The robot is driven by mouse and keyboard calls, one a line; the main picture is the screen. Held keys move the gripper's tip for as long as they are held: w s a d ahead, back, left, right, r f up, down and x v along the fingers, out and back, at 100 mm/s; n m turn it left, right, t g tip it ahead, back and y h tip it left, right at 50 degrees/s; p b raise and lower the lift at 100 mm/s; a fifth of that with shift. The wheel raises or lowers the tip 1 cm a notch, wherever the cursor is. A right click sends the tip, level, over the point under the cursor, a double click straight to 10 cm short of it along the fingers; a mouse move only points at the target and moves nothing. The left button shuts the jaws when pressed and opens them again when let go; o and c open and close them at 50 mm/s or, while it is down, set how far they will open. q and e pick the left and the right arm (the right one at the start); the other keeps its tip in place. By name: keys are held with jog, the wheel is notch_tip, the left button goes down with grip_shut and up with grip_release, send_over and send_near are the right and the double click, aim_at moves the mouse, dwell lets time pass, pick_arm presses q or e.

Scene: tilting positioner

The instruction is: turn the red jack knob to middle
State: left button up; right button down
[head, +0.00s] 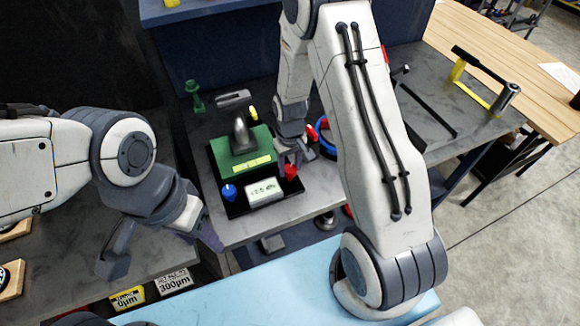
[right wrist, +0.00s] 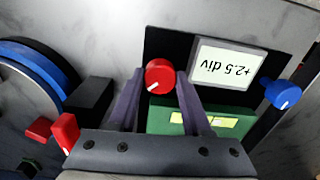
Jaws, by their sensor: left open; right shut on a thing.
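The red jack knob (head: 291,171) is at the right front of the green-and-black positioner (head: 216,160). In the right wrist view the knob (right wrist: 159,76) is round, with a white mark pointing toward the lower left. My right gripper (head: 290,156) reaches down to the knob; in its wrist view the fingers (right wrist: 159,80) stand on either side of it, shut on it. A white display (head: 264,191) beside the knob reads +2.5 div, upside down in the wrist view (right wrist: 228,65). My left gripper (head: 207,238) is open, low at the table's front edge, apart from the positioner.
A blue knob (head: 229,192) is at the positioner's left front. A green stand (head: 194,96) is behind on the left. A blue ring-shaped object (head: 325,137) is partly hidden by my right arm. Labelled boxes (head: 174,281) sit below the front edge.

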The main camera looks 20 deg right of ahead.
aim_at(290, 168)
jog(key=n, duration=0.4)
jog(key=shift+n+b, duration=0.3)
jog(key=shift+b, duration=0.05)
jog(key=shift+n, duration=1.7)
jog(key=shift+c, duration=1.7)
grip_release()
notch_tip(290, 168, up, 11)
jog(key=b, duration=0.2)
jog(key=shift+f, duration=0.2)
